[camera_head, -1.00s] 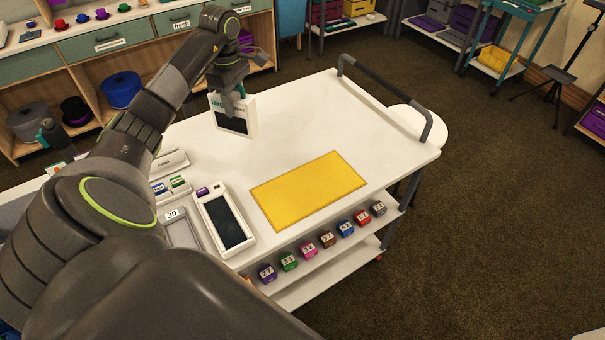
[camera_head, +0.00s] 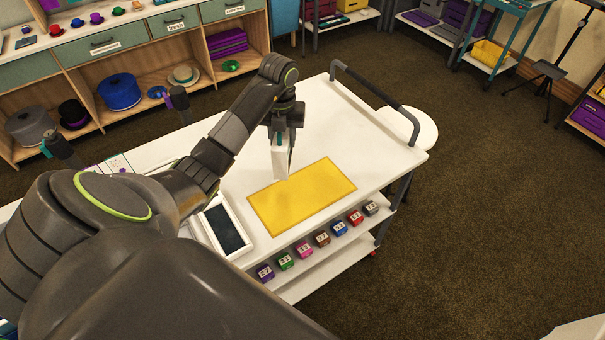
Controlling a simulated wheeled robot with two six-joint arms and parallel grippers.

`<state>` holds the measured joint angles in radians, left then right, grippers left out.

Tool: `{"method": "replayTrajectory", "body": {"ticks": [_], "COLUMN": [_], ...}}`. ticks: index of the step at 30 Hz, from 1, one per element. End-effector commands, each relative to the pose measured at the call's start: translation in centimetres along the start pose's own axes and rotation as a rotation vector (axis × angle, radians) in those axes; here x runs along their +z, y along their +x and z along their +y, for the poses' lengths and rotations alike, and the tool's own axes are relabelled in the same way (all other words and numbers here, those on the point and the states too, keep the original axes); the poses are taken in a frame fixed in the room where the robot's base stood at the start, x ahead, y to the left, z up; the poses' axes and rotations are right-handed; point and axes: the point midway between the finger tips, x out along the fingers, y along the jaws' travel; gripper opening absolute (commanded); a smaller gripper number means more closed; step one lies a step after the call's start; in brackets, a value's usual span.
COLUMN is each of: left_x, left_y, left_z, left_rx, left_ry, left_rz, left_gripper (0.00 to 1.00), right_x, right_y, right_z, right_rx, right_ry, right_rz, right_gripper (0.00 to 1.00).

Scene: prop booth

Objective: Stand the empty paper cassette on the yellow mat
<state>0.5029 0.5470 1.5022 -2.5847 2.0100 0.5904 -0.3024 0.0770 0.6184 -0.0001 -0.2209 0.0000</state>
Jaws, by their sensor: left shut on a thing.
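The yellow mat (camera_head: 302,199) lies flat on the white top of the cart. My left gripper (camera_head: 284,128) points down and is shut on a white, box-like cassette (camera_head: 281,161). The cassette is upright with its narrow side toward the camera, at the far edge of the mat. I cannot tell whether its lower end touches the mat or hangs just above it. A dark face shows at its right side. My right gripper is not in view.
A white frame with a dark panel (camera_head: 227,228) lies left of the mat, partly behind my left arm. Numbered cubes (camera_head: 322,238) line the shelf below the front edge. A dark handle rail (camera_head: 376,104) rises at the right end. The mat's surface is bare.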

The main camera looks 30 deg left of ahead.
Motion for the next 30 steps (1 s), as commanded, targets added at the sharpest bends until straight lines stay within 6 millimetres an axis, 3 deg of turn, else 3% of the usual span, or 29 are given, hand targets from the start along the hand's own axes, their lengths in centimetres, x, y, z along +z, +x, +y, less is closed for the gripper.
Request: {"method": "replayTrajectory", "body": {"ticks": [9, 17, 23, 30], "left_x": [-1.8, -2.4, -2.4, -2.3], "left_y": [-0.4, -0.1, 1.6, 5.0], "left_z": [-4.0, -5.1, -5.1, -5.2], "left_rx": [-0.011, -0.013, -0.013, -0.013], "left_ry": [-0.507, -0.673, -0.682, -0.680], "left_rz": [-0.002, -0.004, -0.004, -0.004], "left_gripper": [0.03, 0.03, 0.03, 0.03], "right_x": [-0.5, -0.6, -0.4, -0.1], "right_y": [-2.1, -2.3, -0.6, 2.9], "right_z": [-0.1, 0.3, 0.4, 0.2], "right_rx": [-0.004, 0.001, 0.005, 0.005], "right_ry": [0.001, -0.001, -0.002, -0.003], "right_rz": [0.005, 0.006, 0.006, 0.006], "right_gripper": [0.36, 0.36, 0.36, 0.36]}}
